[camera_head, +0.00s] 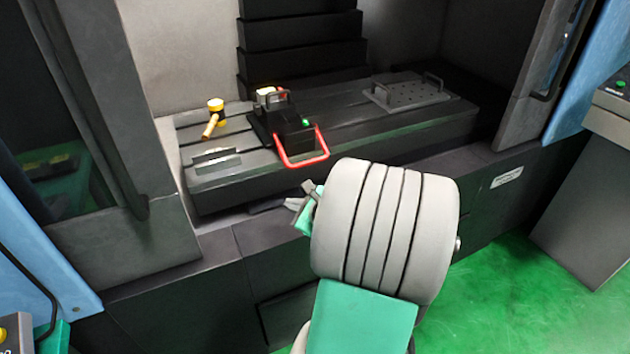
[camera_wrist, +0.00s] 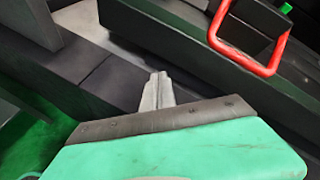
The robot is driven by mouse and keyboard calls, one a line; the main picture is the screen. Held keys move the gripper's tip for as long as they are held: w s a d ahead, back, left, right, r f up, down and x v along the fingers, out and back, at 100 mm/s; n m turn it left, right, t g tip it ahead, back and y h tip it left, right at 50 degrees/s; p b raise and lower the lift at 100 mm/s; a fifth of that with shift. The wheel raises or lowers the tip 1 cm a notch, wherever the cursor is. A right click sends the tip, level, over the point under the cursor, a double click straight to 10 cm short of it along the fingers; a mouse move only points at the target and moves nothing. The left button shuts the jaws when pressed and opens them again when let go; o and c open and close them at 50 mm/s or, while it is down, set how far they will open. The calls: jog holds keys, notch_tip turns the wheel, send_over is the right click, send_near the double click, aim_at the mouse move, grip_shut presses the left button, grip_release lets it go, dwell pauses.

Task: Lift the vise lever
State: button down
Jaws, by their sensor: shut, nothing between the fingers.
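The vise (camera_head: 284,122) is a dark block on the machine bed, with a black handle on top and a green button. Its red lever (camera_head: 304,160) is a U-shaped loop hanging over the front edge of the bed. The lever also shows at the upper right of the wrist view (camera_wrist: 252,64). My gripper (camera_head: 292,203) is below and in front of the lever, apart from it. In the wrist view my gripper (camera_wrist: 157,80) points ahead, left of and below the lever. Its fingers are shut and empty.
Dark door frames (camera_head: 90,120) flank the opening. The space before the lever is free.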

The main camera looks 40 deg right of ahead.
jog(key=s+d+m+t+h, duration=0.2)
jog(key=s+d+m+h, duration=0.1)
jog(key=d+m, duration=0.6)
jog(key=shift+s+d+r, duration=0.2)
jog(key=shift+s+r, duration=0.1)
jog(key=shift+s, duration=0.3)
jog(key=shift+w, duration=0.1)
jog(key=x, duration=0.9)
jog(key=shift+w+d+b, duration=0.15)
jog(key=shift+b, duration=0.25)
notch_tip(320, 180, up, 4)
jog(key=shift+d+f+p, duration=0.1)
jog(key=shift+p, duration=0.35)
